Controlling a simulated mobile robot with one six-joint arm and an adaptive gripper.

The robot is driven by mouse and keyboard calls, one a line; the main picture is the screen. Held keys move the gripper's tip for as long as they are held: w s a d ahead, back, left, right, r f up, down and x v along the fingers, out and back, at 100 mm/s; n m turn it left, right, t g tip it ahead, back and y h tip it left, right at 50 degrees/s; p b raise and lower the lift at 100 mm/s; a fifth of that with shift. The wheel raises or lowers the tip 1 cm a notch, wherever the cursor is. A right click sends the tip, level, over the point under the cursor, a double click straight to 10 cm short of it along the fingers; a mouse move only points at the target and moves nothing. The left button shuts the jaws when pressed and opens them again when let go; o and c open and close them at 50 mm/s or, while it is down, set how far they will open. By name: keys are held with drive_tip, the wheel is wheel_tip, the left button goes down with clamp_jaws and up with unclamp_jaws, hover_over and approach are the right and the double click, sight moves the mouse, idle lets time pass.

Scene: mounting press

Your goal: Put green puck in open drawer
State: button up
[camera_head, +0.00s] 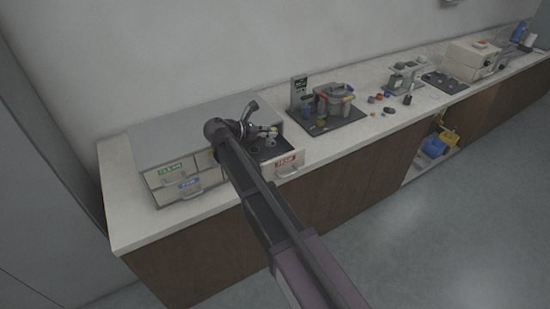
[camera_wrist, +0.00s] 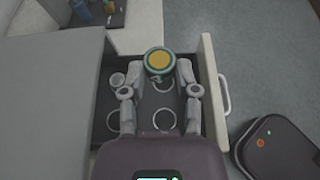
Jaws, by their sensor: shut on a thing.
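The green puck (camera_wrist: 159,61) has a green rim and a yellow-orange top face. My gripper (camera_wrist: 160,72) is shut on it, with the puck between the fingertips in the wrist view. The open drawer (camera_wrist: 208,70) is below, and the puck and fingers appear over its dark interior; the exact height cannot be told. Round ring outlines show on the drawer floor. In the head view, my gripper (camera_head: 266,135) is over the pulled-out drawer (camera_head: 290,164), which has a red label on its front.
The grey drawer cabinet (camera_head: 190,125) stands on the white counter, with closed drawers marked green (camera_head: 170,168) and blue (camera_head: 189,184). A press on a dark mat (camera_head: 330,105) and several small pucks (camera_head: 380,100) lie to the right.

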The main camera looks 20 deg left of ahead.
drive_tip(key=shift+d+f+b, duration=0.1)
drive_tip(key=shift+f+b, duration=3)
drive_tip(key=shift+f, duration=0.05)
drive_tip(key=shift+f+b, duration=1.85)
drive_tip(key=shift+f+b, duration=0.4)
drive_tip(key=shift+f, duration=0.1)
drive_tip(key=shift+s+d, duration=0.1)
drive_tip(key=o, duration=0.9)
drive_tip(key=shift+o, duration=0.2)
